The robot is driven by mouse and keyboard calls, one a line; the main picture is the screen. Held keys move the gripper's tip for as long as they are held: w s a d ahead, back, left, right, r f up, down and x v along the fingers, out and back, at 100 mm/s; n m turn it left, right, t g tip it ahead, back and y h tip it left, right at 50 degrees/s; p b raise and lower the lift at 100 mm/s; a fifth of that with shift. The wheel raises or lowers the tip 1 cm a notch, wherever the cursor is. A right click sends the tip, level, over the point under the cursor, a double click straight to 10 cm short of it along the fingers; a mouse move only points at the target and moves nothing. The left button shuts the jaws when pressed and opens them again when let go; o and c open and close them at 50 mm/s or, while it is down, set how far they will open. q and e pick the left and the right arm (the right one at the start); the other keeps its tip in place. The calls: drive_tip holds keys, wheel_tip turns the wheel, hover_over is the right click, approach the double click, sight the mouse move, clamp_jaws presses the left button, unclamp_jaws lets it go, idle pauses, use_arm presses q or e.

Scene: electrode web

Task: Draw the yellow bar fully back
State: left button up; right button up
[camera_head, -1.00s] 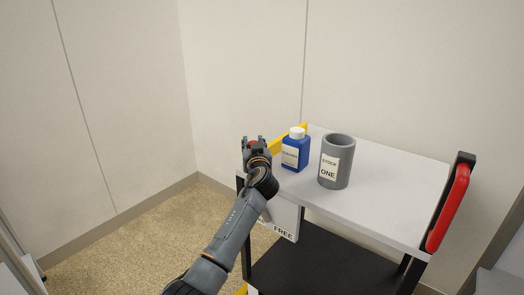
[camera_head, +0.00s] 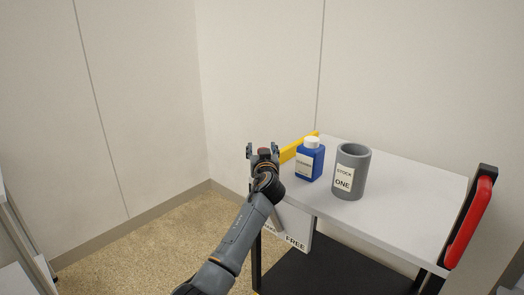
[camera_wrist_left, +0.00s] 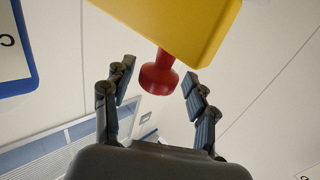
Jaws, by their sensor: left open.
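In the left wrist view, the bar's end (camera_wrist_left: 175,25) fills the top and carries a red knob (camera_wrist_left: 158,76) on a short stem. My left gripper (camera_head: 263,148) is at the bar's near end. Its fingers are open, one on each side of the knob, with visible gaps and no clear contact. My right gripper is not in view.
A red handle (camera_head: 468,222) is at the right. A sign reading FREE (camera_head: 295,241) hangs at the left. Walls stand behind.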

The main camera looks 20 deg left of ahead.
use_arm(q)
drive_tip(key=v, duration=1.2)
